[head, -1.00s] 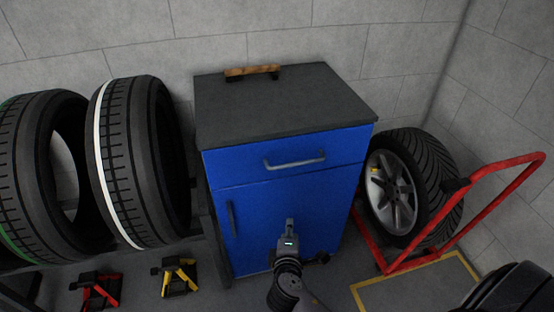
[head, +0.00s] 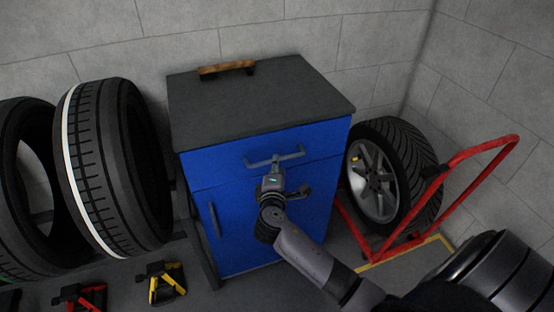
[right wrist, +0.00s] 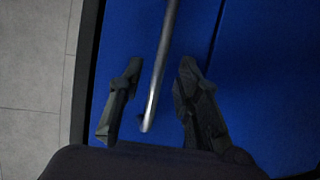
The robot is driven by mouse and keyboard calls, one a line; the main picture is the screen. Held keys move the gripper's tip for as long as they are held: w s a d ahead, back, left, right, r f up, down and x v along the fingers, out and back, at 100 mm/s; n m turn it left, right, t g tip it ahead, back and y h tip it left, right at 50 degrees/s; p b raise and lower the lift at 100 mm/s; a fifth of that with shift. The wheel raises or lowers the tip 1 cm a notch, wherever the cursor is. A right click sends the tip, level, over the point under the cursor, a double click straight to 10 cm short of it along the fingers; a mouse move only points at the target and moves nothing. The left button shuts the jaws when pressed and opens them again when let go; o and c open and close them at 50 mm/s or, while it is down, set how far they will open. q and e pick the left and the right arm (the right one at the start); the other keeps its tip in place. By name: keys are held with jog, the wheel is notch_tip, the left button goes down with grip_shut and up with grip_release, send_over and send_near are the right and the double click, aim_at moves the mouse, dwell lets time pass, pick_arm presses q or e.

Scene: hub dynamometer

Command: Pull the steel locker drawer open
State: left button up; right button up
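The steel locker is a blue cabinet with a dark grey top (head: 260,100). Its drawer (head: 215,165) is shut, flush above a blue door (head: 230,225). The drawer's grey bar handle (head: 296,154) is partly hidden by my right gripper (head: 286,174), which is at the drawer front from below. In the right wrist view, the handle (right wrist: 160,75) runs between the two fingers of my right gripper (right wrist: 158,80). The fingers are apart, with blue showing on both sides of the bar, so it is not gripped. My left gripper is not in view.
A wooden-handled item (head: 227,68) lies on the locker top. Tyres (head: 115,165) stand at left, with red (head: 82,297) and yellow (head: 165,282) stands below. A red-framed trolley (head: 470,155) and a wheel (head: 395,170) are close at right.

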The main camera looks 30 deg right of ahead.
jog(key=shift+x, duration=2.25)
grip_shut()
